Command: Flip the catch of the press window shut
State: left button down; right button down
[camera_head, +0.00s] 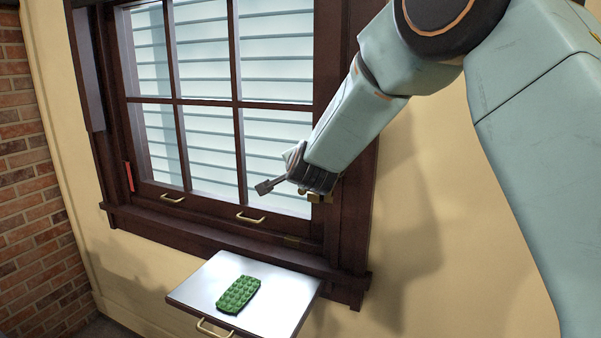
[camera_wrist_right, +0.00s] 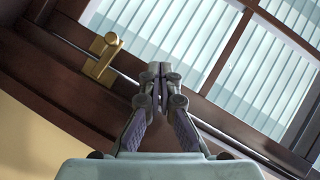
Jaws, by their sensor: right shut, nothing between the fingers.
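The press window (camera_head: 195,100) has a dark brown wooden frame, several panes and two brass handles on its bottom rail. The brass catch shows in the wrist view (camera_wrist_right: 103,57) on the dark wood, left of my fingertips, with a thin rod running from it. In the head view, brass parts (camera_head: 319,198) show at the window's right side, partly hidden by my right gripper. My right gripper (camera_head: 265,187) is shut and empty in front of the lower right panes. In the wrist view its fingertips (camera_wrist_right: 160,72) are together, apart from the catch in the picture. My left gripper is out of view.
A pale board (camera_head: 198,287) with a brass handle juts out below the sill, with a green tray (camera_head: 238,294) on it. A red strip (camera_head: 128,176) is on the window's left side. A brick wall (camera_head: 25,150) stands at left. The cream wall at right is clear.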

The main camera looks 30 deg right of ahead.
jog(key=s+a+f+n+g+y+b, duration=0.15)
jog(key=s+f+n, duration=0.35)
jog(key=f, duration=0.6)
jog(key=s+a+f+n+g+b, duration=0.2)
jog(key=s+f+n+b, duration=0.15)
jog(key=s+f, duration=0.5)
jog(key=s+a+f+n+g+y+b, duration=0.15)
jog(key=s+f+n, duration=0.3)
jog(key=f, duration=0.85)
jog(key=s+a+f+n+g+b, duration=0.1)
jog(key=s+f+g+b, duration=0.3)
jog(key=s+f, duration=0.9)
jog(key=s+a+f+n+g+y+b, duration=0.1)
jog(key=s+f+g+b, duration=0.4)
jog(key=s+f, duration=0.8)
jog(key=s+a+n, duration=0.1)
jog(key=s, duration=0.5)
jog(key=shift+s, duration=0.35)
